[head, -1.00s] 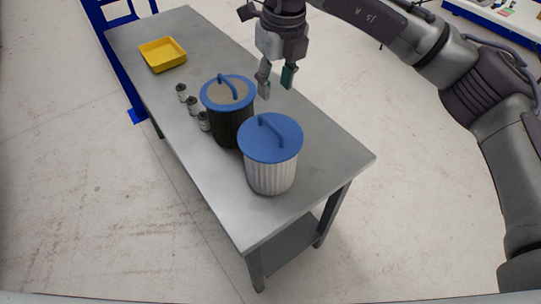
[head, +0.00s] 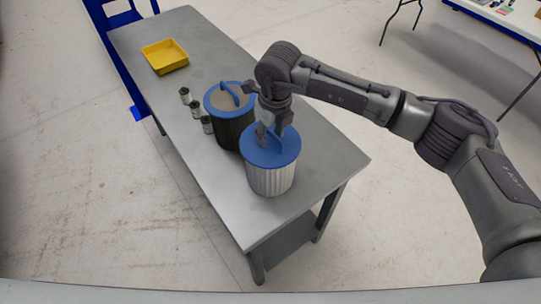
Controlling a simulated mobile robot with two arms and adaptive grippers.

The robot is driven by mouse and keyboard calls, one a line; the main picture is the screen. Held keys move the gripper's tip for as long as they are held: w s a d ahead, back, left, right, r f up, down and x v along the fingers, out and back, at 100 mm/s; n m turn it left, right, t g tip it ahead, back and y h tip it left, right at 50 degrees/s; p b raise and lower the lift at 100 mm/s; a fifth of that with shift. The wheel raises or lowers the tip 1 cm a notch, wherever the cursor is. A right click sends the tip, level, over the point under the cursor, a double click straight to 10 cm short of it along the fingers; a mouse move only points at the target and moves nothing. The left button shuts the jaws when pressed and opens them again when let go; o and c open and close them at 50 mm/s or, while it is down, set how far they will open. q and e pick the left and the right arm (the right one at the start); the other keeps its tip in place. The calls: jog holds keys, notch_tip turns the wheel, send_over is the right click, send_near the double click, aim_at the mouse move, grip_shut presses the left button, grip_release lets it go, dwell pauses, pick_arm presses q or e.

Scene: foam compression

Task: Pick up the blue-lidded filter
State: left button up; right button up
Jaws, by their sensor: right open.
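The blue-lidded filter (head: 270,178), with a ribbed white body and a solid blue lid, stands upright near the front end of the table. My right gripper (head: 268,139) is open just over its lid, with its fingers at the lid's handle. I cannot tell whether the fingers touch the handle, as the gripper hides part of it. A second, dark container (head: 232,132) with a blue rim and handle and a grey lid centre stands just behind and to the left. My left gripper is not in view.
The grey metal table (head: 330,160) has a yellow tray (head: 165,56) at its far left end. Several small dark canisters (head: 196,108) stand left of the dark container. The table is bare to the right of the filter. A blue frame (head: 105,50) stands behind the table.

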jog(key=shift+f+b, duration=0.25)
jog(key=shift+b, duration=0.2)
dwell(0.4)
grip_shut()
